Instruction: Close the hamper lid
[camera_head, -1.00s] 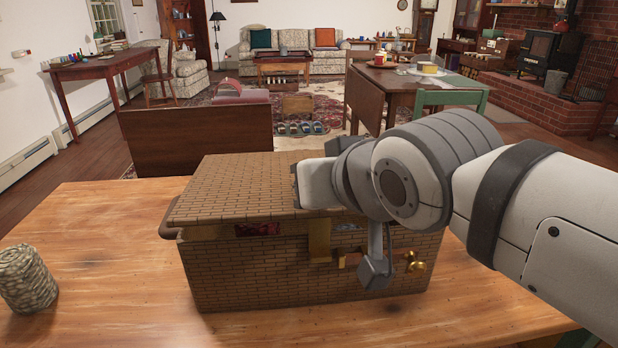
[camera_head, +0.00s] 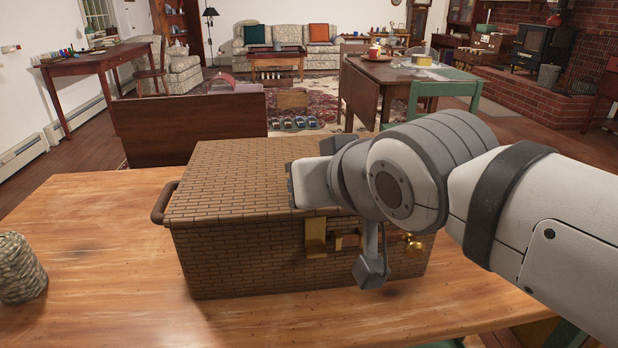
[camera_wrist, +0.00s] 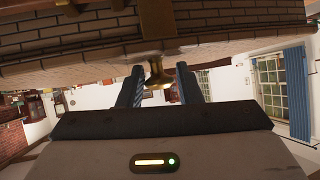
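The hamper (camera_head: 290,265) is a brown brick-pattern woven box on the wooden table. Its lid (camera_head: 235,180) lies down flat on the body, with no gap showing along the visible front edge. A brass hasp (camera_head: 316,238) hangs at the front, and a brass knob (camera_head: 413,243) sits to its right.
A woven round container (camera_head: 20,268) stands at the table's left. The wooden table (camera_head: 90,225) is clear between it and the hamper. A dark wooden panel (camera_head: 190,130) stands behind the hamper, and a drop-leaf table (camera_head: 362,95) stands farther back.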

